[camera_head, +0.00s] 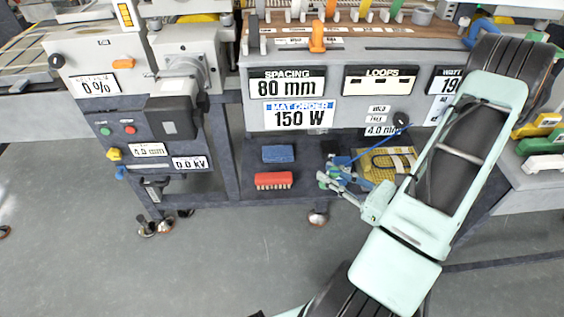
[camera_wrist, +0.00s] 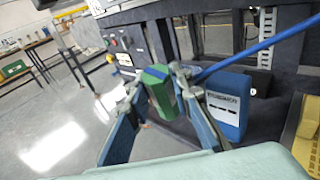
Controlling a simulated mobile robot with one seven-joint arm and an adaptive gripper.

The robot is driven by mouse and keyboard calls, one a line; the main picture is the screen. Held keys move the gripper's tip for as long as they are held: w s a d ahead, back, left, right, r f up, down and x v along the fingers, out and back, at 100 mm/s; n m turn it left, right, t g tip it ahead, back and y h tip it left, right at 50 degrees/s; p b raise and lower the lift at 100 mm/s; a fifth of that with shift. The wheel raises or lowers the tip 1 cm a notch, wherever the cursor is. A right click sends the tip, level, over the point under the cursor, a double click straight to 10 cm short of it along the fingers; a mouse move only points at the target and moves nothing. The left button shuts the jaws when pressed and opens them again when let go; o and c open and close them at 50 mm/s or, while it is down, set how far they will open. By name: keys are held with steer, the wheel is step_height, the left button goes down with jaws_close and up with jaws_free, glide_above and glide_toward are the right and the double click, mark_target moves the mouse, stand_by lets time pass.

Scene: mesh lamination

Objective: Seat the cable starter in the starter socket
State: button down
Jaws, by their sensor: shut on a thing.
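My gripper (camera_head: 332,178) is at the lower shelf of the machine, below the front panel. In the wrist view its two blue fingers (camera_wrist: 156,84) are closed on a small green block with a dark blue side, which I take for the cable starter (camera_wrist: 158,92). The block is tilted between the fingertips. A thin blue cable (camera_wrist: 255,48) runs from behind the right finger to the upper right; in the head view the blue cable (camera_head: 378,143) rises toward a black knob on the panel. I cannot make out the starter socket for certain in either view.
A blue block (camera_head: 278,154) and a red brush (camera_head: 273,180) lie on the shelf left of my gripper. A yellow mat (camera_head: 375,167) with a dark looped item lies to the right. A labelled blue box (camera_wrist: 226,115) stands close behind the right finger. Open floor lies in front.

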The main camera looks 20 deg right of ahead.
steer(key=r+x, duration=0.1)
steer(key=x, duration=1.3)
steer(key=shift+w+a+f+b, duration=0.15)
steer(key=shift+w+f+b, duration=0.15)
steer(key=shift+f, duration=0.55)
steer(key=shift+w+a+f+b, duration=0.2)
steer(key=shift+f+b, duration=0.2)
steer(key=shift+f, duration=0.5)
steer(key=shift+w+a+f+b, duration=0.15)
steer(key=shift+w+f+b, duration=0.15)
steer(key=shift+f, duration=0.55)
steer(key=shift+w+a+r+g+h+p, duration=0.3)
steer(key=shift+w+g+h+p, duration=0.1)
steer(key=shift+g, duration=0.3)
steer(key=shift+w+a+g+h+p, duration=0.2)
steer(key=shift+w+g+h+p, duration=0.25)
steer(key=shift+g, duration=0.35)
steer(key=shift+d+f+b, duration=0.1)
steer(key=shift+f+b, duration=0.25)
steer(key=shift+f, duration=0.65)
